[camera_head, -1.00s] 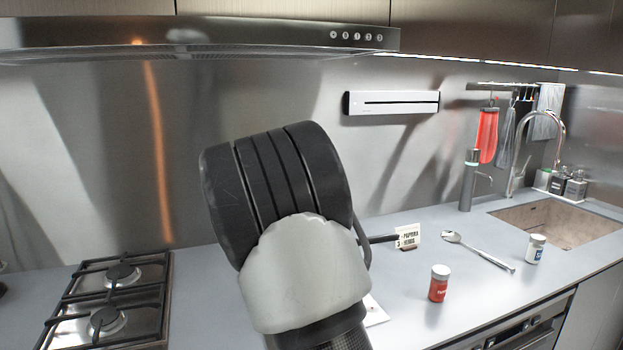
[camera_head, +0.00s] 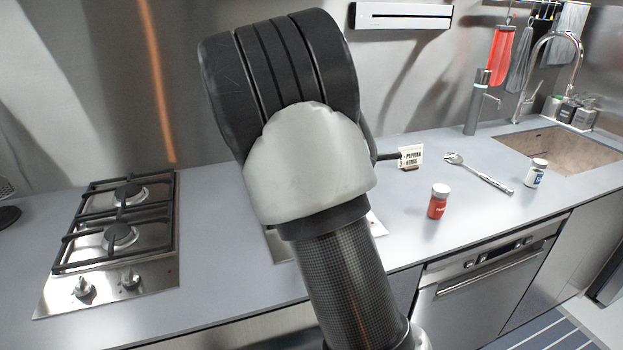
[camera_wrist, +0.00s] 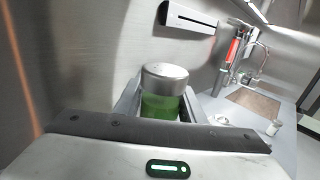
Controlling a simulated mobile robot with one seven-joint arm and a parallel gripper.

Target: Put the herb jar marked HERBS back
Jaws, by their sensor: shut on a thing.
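In the wrist view a jar with a silver lid and green body (camera_wrist: 163,80) stands between the fingers of my gripper (camera_wrist: 158,106), which is shut on it. Its lower part is hidden behind the gripper body, and no HERBS marking is visible. In the head view my arm hides the jar and fingers. A small card (camera_head: 410,156) standing on the counter right of my arm carries the words PAPRIKA and HERBS, with a dark bar beside it. A flat pale thing (camera_head: 377,223) on the counter is partly hidden by my arm.
A red jar (camera_head: 438,203), a spoon (camera_head: 480,173) and a white-and-blue jar (camera_head: 536,173) are on the counter to the right. The sink (camera_head: 560,150) lies beyond, and a gas hob (camera_head: 118,235) is at left. A white wall unit (camera_head: 400,16) hangs above.

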